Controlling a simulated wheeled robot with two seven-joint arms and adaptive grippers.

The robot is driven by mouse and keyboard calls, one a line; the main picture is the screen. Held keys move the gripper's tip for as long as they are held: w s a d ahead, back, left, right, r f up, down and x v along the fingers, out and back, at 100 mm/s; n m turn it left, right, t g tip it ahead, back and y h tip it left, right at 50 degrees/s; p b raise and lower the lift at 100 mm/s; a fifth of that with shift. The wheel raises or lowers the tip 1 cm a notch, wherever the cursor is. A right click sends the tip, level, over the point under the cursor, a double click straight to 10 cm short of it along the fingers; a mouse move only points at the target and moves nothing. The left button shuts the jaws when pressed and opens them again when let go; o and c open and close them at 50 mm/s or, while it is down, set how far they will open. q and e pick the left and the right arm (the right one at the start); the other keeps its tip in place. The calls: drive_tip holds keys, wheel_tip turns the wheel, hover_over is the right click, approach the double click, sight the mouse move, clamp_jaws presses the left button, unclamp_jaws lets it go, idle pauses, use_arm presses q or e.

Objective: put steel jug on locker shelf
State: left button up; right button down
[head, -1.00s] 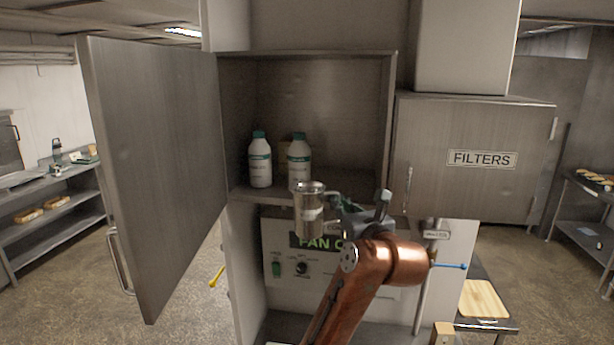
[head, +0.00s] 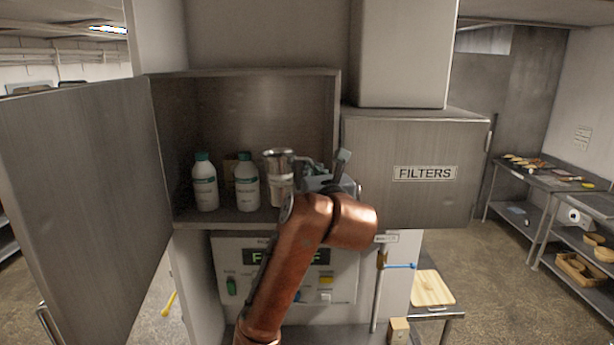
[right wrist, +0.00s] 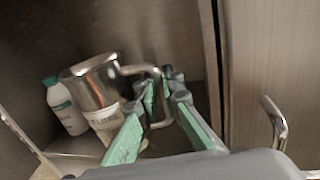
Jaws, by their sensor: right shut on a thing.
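The steel jug (head: 281,176) is upright at the front of the open locker, right of two white bottles. It also shows in the right wrist view (right wrist: 94,86), with a pale label on its side. My right gripper (head: 316,172) is shut on the jug's handle; in the right wrist view its green fingers (right wrist: 158,102) close around the handle. The locker shelf (head: 222,216) is the floor of the open compartment. I cannot tell whether the jug's base touches it. My left gripper is not in view.
Two white bottles with green caps, one left (head: 205,182) and one nearer the jug (head: 247,181), stand on the shelf. The locker door (head: 78,190) is swung open at left. The shut FILTERS cabinet (head: 415,172) adjoins on the right. A control panel (head: 250,285) is below.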

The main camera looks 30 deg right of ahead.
drive_tip(key=s+d+p+x, duration=0.1)
drive_tip(key=p+x, duration=0.2)
drive_tip(key=x, duration=0.5)
drive_tip(key=f+p, duration=0.1)
drive_tip(key=f, duration=0.1)
drive_tip(key=f+p, duration=0.1)
drive_tip(key=f, duration=0.2)
drive_tip(key=shift+w+d+f, duration=0.15)
drive_tip(key=shift+w+f, duration=0.05)
drive_tip(key=shift+f, duration=0.15)
drive_tip(key=shift+w+d+f+p, duration=0.15)
drive_tip(key=shift+f+p, duration=0.35)
drive_tip(key=shift+p, duration=0.05)
drive_tip(key=c, duration=2.4)
unclamp_jaws()
drive_tip(key=shift+f, duration=0.2)
drive_tip(key=shift+o, duration=0.3)
drive_tip(key=shift+r, duration=0.15)
